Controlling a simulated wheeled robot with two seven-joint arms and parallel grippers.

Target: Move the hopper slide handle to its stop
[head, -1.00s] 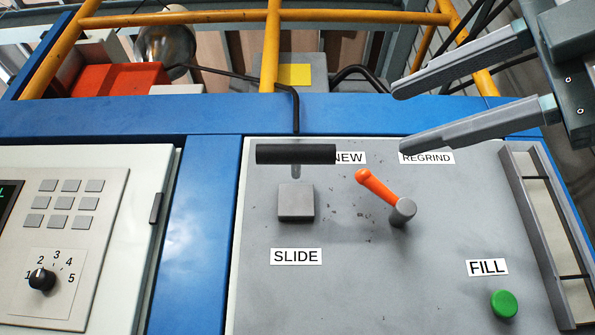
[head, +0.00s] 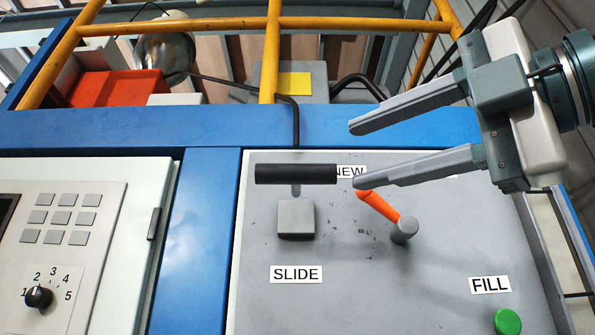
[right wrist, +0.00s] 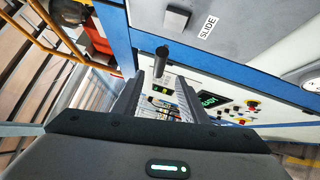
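The slide handle is a black horizontal bar (head: 296,174) on a short stem above a grey block (head: 296,219), over the SLIDE label (head: 297,274). In the right wrist view the bar (right wrist: 162,54) shows nearly end-on, just beyond and between the fingertips. My right gripper (head: 352,155) comes in from the right, open and empty. In the head view its lower fingertip lies just right of the bar's right end, and its upper finger is above bar height. I cannot tell whether it touches the bar. My left gripper is not in view.
An orange lever (head: 378,205) points up-left toward NEW, just below my lower finger; the REGRIND label is hidden behind my gripper. A green FILL button (head: 507,322) is at lower right. A control cabinet with a dial (head: 38,297) stands left. Yellow rails (head: 180,26) run above.

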